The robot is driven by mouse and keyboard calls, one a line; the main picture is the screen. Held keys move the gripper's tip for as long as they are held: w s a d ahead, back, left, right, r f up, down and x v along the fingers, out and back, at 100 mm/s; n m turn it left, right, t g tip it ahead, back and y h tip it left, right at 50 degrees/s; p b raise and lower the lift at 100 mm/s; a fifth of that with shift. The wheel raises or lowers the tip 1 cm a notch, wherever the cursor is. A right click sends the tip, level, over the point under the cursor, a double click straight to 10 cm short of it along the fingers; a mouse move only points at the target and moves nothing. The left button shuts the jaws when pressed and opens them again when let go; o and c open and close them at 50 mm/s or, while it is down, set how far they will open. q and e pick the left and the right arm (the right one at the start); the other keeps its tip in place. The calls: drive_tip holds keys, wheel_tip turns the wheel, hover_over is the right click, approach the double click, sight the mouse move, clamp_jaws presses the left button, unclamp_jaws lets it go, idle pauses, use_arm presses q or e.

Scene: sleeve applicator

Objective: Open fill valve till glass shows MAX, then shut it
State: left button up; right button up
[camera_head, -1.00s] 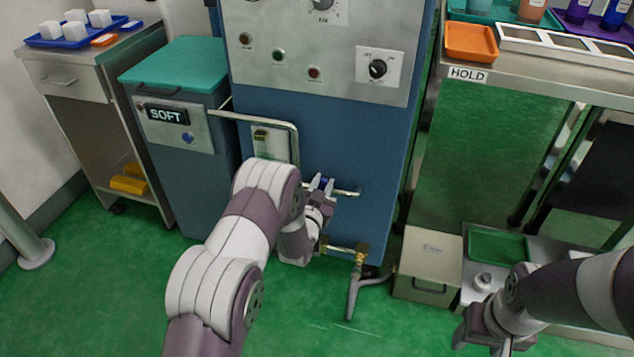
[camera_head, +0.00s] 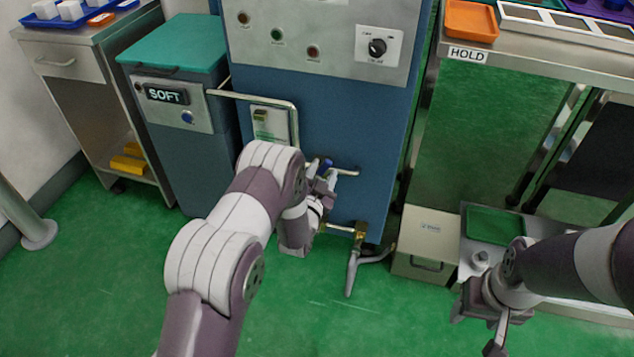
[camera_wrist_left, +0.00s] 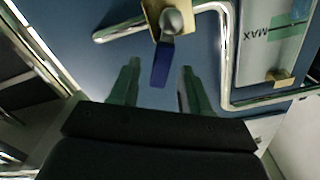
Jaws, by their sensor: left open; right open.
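The fill valve's blue lever (camera_wrist_left: 162,64) hangs from a round metal hub on a brass body (camera_wrist_left: 152,12) in the left wrist view. It also shows as a small blue spot in the head view (camera_head: 327,164). My left gripper (camera_wrist_left: 157,88) is open, its fingers either side of the lever's line. The lever's tip lies near the fingertips, not visibly gripped. The sight glass (camera_head: 268,124) is on the blue machine's front; the left wrist view shows part of it with a MAX mark (camera_wrist_left: 267,33). I cannot tell its level. My right gripper (camera_head: 482,318) is open and empty at lower right.
A bent steel pipe (camera_wrist_left: 225,60) runs between valve and sight glass. Below is a brass drain fitting (camera_head: 360,232) with a grey lever. A teal-lidded SOFT bin (camera_head: 175,55) stands left, a beige box (camera_head: 427,235) right. The green floor in front is clear.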

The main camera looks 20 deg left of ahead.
use_arm(q)
drive_tip(key=s+p, duration=0.2)
drive_tip(key=s, duration=0.8)
drive_tip(key=shift+a+p, duration=0.2)
drive_tip(key=shift+p, duration=0.1)
